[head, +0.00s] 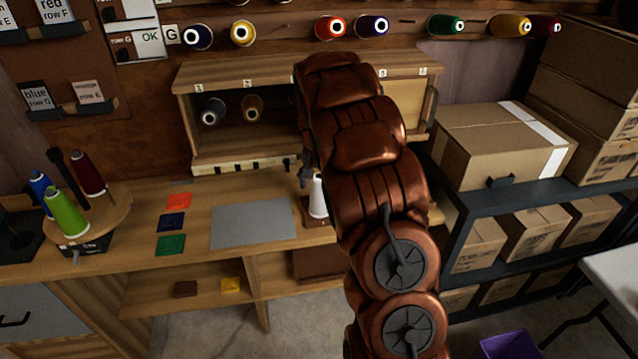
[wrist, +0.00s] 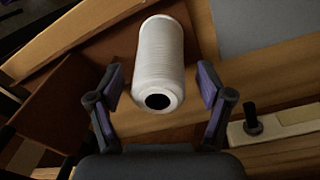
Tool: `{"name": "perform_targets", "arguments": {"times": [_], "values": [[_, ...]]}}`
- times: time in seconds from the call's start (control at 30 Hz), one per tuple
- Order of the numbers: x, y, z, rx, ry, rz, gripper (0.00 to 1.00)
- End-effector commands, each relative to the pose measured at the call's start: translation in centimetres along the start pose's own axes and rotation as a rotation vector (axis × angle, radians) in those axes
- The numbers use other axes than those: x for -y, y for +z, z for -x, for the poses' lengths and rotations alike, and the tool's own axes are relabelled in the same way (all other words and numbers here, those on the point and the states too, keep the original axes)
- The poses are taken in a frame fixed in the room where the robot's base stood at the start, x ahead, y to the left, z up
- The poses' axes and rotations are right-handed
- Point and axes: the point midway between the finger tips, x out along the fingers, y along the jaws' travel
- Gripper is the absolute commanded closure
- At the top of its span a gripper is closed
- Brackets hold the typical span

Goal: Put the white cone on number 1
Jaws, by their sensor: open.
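The white cone (head: 318,198) stands on a brown block on the bench, partly hidden by my arm in the head view. In the wrist view the white cone (wrist: 160,65) lies between the two fingers of my gripper (wrist: 160,90), with its dark end hole facing the camera. The fingers are apart, with gaps on both sides of the cone. In the head view only a bit of my gripper shows beside the arm. The number 1 tag (head: 198,87) is on the left of the wooden shelf's top edge. A grey cone (head: 212,110) sits below it.
A tan cone (head: 252,107) sits under the number 2 tag (head: 248,84). A pale strip with dark pegs (head: 240,165) runs below the shelf opening. A grey mat (head: 253,224) and coloured squares lie on the bench. A round stand (head: 95,218) holds several cones at left.

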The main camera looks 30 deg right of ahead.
Motion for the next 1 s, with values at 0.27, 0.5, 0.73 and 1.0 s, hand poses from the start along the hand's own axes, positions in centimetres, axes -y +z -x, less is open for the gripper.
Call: {"name": "perform_targets", "arguments": {"times": [0.27, 0.5, 0.73, 1.0], "values": [[0.0, 0.0, 3.5, -0.004, -0.001, 0.000, 0.21], [0.1, -0.1, 8.1, -0.005, -0.002, 0.001, 0.21], [0.1, -0.1, 11.0, -0.003, -0.001, 0.001, 0.21], [0.0, 0.0, 11.9, 0.001, 0.000, 0.000, 0.21]]}}
